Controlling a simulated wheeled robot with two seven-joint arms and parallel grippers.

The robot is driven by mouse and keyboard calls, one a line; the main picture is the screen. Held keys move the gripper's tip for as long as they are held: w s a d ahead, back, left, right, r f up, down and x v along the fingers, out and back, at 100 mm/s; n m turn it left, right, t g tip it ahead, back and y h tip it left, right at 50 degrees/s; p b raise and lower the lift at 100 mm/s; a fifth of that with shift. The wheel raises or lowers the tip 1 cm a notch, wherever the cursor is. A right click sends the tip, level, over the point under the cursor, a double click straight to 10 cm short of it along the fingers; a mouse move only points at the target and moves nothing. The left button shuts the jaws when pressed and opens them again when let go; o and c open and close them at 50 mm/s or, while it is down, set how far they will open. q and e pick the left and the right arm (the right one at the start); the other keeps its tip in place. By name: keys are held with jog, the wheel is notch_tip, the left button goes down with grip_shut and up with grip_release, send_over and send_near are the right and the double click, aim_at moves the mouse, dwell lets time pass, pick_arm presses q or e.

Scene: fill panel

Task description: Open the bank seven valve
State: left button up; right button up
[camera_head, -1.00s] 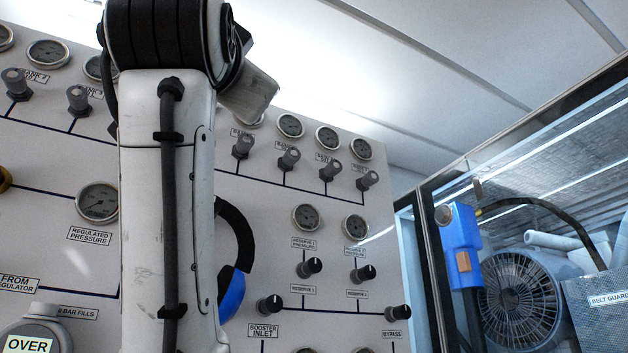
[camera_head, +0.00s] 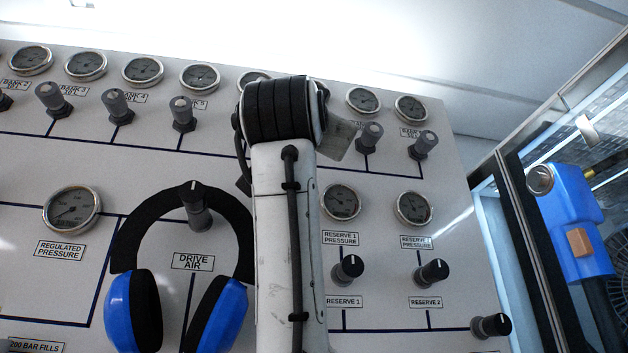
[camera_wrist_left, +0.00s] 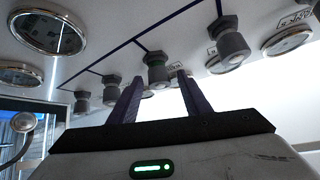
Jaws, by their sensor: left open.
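A row of small grey valve knobs runs along the upper panel, each under a round gauge. In the left wrist view my left gripper (camera_wrist_left: 159,78) is open. In the head view my left arm and wrist (camera_head: 283,112) cover this part of the row, so the fingers and the bank seven valve cannot be made out there. My right gripper is not in view.
Blue ear defenders (camera_head: 131,310) hang over the drive air knob (camera_head: 195,205). Neighbouring valve knobs (camera_head: 369,136) and (camera_wrist_left: 231,45) flank the gripper. Reserve knobs (camera_head: 348,270) sit lower on the panel. A glazed enclosure with a blue box (camera_head: 570,215) stands at right.

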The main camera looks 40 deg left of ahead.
pick_arm(q)
jog(key=shift+x, duration=0.8)
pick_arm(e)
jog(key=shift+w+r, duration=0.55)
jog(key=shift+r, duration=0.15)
pick_arm(q)
jog(key=c, duration=1)
jog(key=shift+c, duration=0.2)
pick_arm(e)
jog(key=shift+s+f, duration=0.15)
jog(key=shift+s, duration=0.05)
pick_arm(q)
jog(key=shift+n+y, duration=0.4)
jog(key=shift+n, duration=0.1)
jog(key=n+g+y, duration=0.1)
jog(key=n+y, duration=0.1)
jog(key=n+g+y, duration=0.1)
jog(key=n+y, duration=0.1)
jog(key=n, duration=0.1)
jog(key=shift+d+g, duration=0.1)
jog(key=shift+g, duration=0.3)
jog(key=shift+n+g+y, duration=1.3)
jog(key=shift+n+g, duration=0.45)
jog(key=shift+n, duration=0.55)
jog(key=shift+n+g+y, duration=1.3)
jog(key=shift+n+g, duration=0.45)
jog(key=shift+n, duration=0.95)
